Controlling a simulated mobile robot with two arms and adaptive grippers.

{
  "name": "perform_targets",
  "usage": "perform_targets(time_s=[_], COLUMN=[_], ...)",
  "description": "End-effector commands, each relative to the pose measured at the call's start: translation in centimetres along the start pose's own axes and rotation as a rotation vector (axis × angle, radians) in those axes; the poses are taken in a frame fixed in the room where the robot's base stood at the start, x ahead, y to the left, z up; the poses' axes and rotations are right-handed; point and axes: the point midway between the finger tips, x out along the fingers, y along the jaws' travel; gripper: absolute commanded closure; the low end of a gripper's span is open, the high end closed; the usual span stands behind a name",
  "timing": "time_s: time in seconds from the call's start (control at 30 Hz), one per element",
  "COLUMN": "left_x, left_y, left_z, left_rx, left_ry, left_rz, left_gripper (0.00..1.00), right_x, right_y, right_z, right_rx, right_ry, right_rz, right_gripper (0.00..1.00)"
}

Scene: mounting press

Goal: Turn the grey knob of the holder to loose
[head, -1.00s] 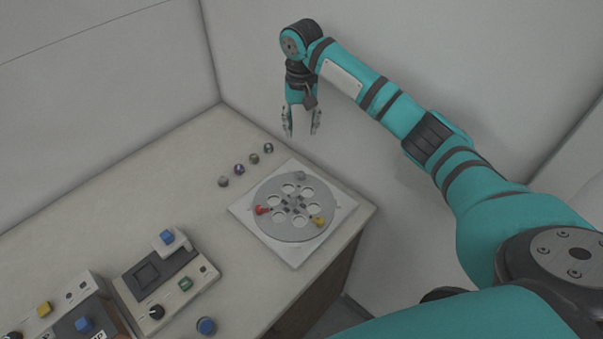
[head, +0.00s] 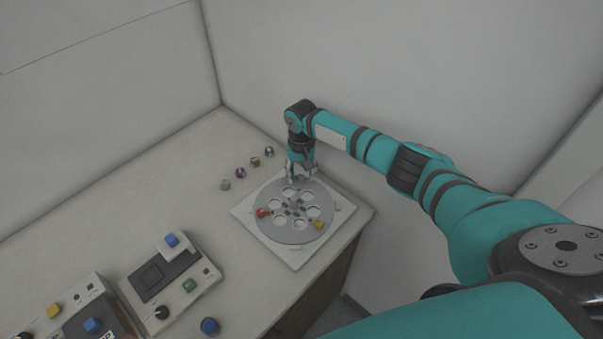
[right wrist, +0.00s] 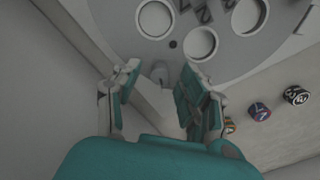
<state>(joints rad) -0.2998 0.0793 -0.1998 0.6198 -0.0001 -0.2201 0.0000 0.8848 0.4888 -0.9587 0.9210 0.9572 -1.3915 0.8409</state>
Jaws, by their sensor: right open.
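The round grey holder (head: 271,228) is a disc with several round openings on a white square plate at the table corner. Its grey knob (right wrist: 160,74) is at the disc's back edge. In the right wrist view the knob sits between the two open fingers of my right gripper (right wrist: 160,70); I see no clear contact. In the head view my right gripper (head: 301,176) is low over that back edge and mostly hides the knob. My left gripper is not in view.
Several small numbered cylinders (head: 240,173) stand in a row left of the holder. Walls stand behind the table.

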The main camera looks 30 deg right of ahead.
Motion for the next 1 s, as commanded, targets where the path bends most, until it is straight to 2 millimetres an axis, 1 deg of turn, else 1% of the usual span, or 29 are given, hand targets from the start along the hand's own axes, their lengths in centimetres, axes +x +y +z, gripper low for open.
perform_targets(time_s=[0.1, 0.33, 0.37, 0.6, 0.67, 0.7, 1.0], left_x=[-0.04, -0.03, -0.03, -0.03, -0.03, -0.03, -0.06], left_y=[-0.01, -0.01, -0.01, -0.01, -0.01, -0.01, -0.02], left_z=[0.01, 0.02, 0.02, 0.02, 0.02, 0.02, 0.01], left_rx=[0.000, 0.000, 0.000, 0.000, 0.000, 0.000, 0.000], left_ry=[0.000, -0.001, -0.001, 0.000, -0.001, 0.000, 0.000], left_rz=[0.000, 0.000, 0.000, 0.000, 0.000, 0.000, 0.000], left_gripper=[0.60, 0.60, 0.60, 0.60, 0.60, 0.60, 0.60], right_x=[0.52, 0.60, 0.59, 0.57, 0.56, 0.56, 0.55], right_y=[0.00, 0.01, 0.01, 0.03, 0.02, 0.03, 0.03], right_z=[0.02, 0.01, 0.01, 0.01, 0.01, 0.01, 0.01], right_rx=[0.000, 0.000, 0.000, 0.000, 0.000, 0.000, -0.017], right_ry=[0.000, 0.000, 0.000, 0.000, 0.000, 0.000, 0.000], right_rz=[0.000, 0.000, 0.000, 0.000, 0.000, 0.000, 0.000], right_gripper=[0.57, 0.57, 0.58, 0.90, 0.98, 1.00, 1.00])
